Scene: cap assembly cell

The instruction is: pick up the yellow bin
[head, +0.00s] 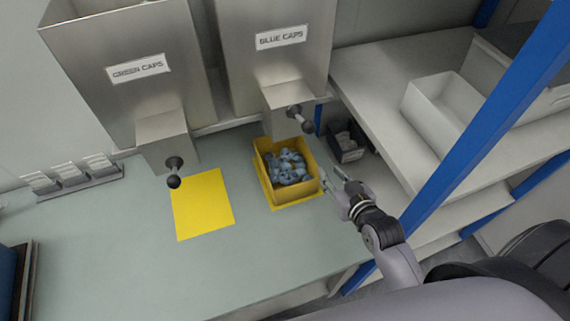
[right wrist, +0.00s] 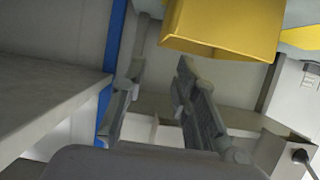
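The yellow bin (head: 308,188) stands upright on the worktable under the blue caps dispenser, over a yellow mat (head: 286,206). It holds several blue caps (head: 288,168). My right gripper (head: 331,181) is just to the right of the bin, with its fingers apart and nothing between them. In the right wrist view the bin's yellow wall (right wrist: 222,28) is at the top, beyond the open fingers (right wrist: 160,62), and no finger is seen around it. My left gripper is not in view.
The blue caps dispenser (head: 272,55) overhangs the bin's back. A green caps dispenser (head: 135,75) and an empty yellow mat (head: 203,205) are to the left. A dark bin (head: 347,148) stands behind right. A blue post (head: 470,150) and shelves (head: 380,75) bound the right.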

